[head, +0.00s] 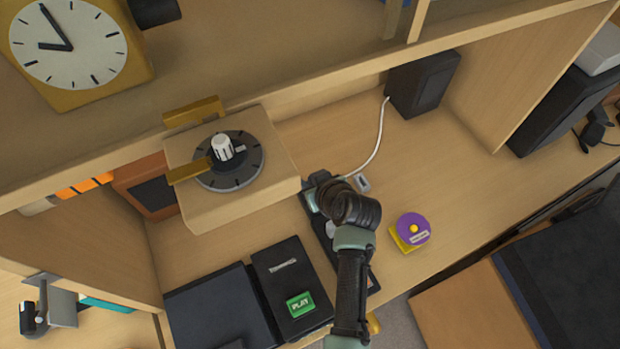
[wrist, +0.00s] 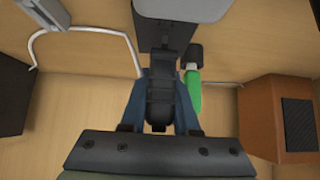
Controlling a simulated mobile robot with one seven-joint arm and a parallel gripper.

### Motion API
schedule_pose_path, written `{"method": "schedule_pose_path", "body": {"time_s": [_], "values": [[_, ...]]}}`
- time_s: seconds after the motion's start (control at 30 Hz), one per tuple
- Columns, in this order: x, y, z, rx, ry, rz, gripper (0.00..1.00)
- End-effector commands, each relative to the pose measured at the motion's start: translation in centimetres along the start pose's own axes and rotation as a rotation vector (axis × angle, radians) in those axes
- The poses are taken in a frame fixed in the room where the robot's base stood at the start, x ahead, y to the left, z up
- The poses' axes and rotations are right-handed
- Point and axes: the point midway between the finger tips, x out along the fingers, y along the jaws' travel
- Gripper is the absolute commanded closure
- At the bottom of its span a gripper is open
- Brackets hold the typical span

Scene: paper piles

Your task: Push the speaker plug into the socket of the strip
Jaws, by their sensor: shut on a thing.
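The black speaker (head: 422,82) stands at the back right of the desk. Its white cable (head: 379,135) runs to my gripper (head: 318,188), and it also shows in the wrist view (wrist: 85,32). In the wrist view, the blue fingers of my gripper (wrist: 160,92) are shut on a dark ribbed plug (wrist: 161,98). The dark strip (head: 318,222) lies under my arm, mostly hidden. In the wrist view a grey block (wrist: 165,40), perhaps the strip's end, lies just beyond the plug. I cannot tell whether the plug is in a socket.
A green piece with a black head (wrist: 193,88) is close beside my right finger. A wooden box with a dial (head: 210,205) stands left of my gripper. A brown speaker (head: 150,188) is farther left. A purple disc (head: 413,228) lies right; the desk's right half is mostly clear.

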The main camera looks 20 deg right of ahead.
Motion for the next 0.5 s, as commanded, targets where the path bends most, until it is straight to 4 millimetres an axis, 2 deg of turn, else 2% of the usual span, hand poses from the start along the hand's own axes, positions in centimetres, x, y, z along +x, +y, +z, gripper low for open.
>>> {"method": "schedule_pose_path", "body": {"time_s": [0.5], "values": [[1.2,0.0,1.2,0.000,0.000,0.000,1.00]]}}
